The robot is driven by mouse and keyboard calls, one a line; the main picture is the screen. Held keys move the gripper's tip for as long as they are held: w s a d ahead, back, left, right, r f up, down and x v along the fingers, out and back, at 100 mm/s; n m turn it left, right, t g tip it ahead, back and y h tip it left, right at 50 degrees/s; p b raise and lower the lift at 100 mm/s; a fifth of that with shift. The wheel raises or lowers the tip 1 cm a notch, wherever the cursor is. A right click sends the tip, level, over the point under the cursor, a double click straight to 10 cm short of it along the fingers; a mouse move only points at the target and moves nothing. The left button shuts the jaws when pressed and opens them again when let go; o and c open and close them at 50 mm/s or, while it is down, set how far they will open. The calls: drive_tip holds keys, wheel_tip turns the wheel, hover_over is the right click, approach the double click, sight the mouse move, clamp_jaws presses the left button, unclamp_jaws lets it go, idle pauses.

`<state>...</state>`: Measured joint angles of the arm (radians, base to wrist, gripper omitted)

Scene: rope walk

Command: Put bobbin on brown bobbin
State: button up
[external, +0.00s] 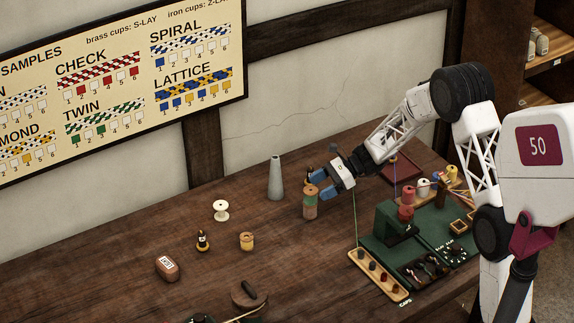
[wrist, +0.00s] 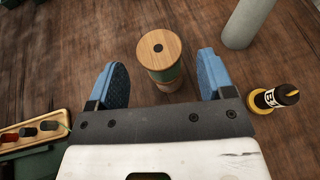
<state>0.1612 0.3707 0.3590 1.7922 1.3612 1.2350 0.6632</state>
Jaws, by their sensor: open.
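A bobbin with a pale wooden top and green thread (external: 310,199) stands upright on a brown lower part, which looks like the brown bobbin (external: 310,212). The green-banded bobbin's round wooden end (wrist: 158,47) shows in the wrist view, with a little green below it. My gripper (external: 316,187) is at the top of this stack. In the wrist view, its blue fingers (wrist: 160,66) are open on either side, with gaps to the bobbin. The lower part is mostly hidden in the wrist view.
A grey cone (external: 275,178) stands behind the stack. A white spool (external: 221,211), a yellow bobbin (external: 247,241), a black-and-yellow bottle (external: 203,241) and a labelled brown block (external: 167,268) stand to the left. A black-and-yellow object (wrist: 272,98) is near my right finger. A green board (external: 385,252) lies right.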

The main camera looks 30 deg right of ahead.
drive_tip(key=v, duration=0.8)
drive_tip(key=shift+r, duration=0.1)
idle(0.4)
drive_tip(key=s+a+r+n+g+h, duration=0.1)
drive_tip(key=s+a+r+n+h, duration=0.15)
drive_tip(key=s+r, duration=0.4)
drive_tip(key=s+a+r+n+g+h, duration=0.15)
drive_tip(key=s+r+n, duration=0.25)
drive_tip(key=s, duration=0.5)
drive_tip(key=s+a+r+n+h, duration=0.2)
drive_tip(key=s+r+n, duration=0.25)
drive_tip(key=s, duration=0.35)
drive_tip(key=s+d+r+n+t+h, duration=0.1)
drive_tip(key=s+r+n+h, duration=0.1)
drive_tip(key=s, duration=1.1)
drive_tip(key=s+d+r+n+t+h, duration=0.1)
drive_tip(key=s+n+h, duration=0.4)
drive_tip(key=s, duration=0.8)
drive_tip(key=shift+s+d+r+n+h, duration=0.2)
drive_tip(key=shift+d+r+n+h, duration=0.1)
drive_tip(key=shift+r+n, duration=0.6)
